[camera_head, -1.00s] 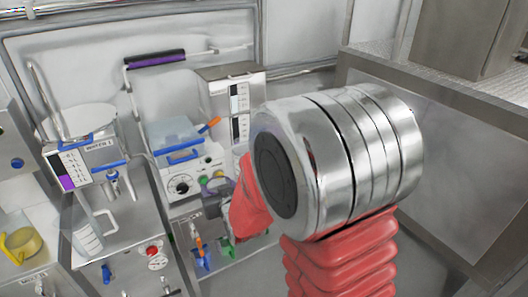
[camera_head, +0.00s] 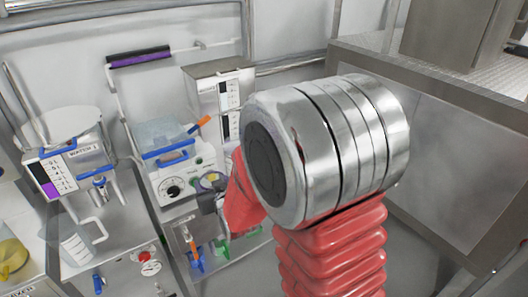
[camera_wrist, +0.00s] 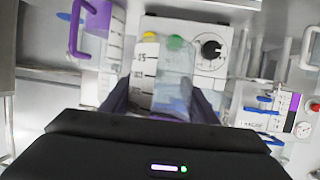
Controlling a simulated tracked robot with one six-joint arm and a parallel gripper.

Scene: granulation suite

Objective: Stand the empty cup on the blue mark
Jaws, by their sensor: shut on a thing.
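My gripper shows in the wrist view (camera_wrist: 160,103), with its dark fingers on both sides of a clear cup (camera_wrist: 172,72). The cup has a printed scale, and pale blue shows in or through its lower part. I cannot tell whether it is empty. In the head view my gripper (camera_head: 208,200) is a small dark shape, mostly hidden by my red arm, in front of the white machine (camera_head: 190,165). The held cup is not clear there. I cannot make out the blue mark in either view.
Blue and green clips (camera_head: 220,248) sit on a panel below the gripper. A tall box with scales (camera_head: 222,90) stands behind. A yellow vessel (camera_head: 10,258) is at far left.

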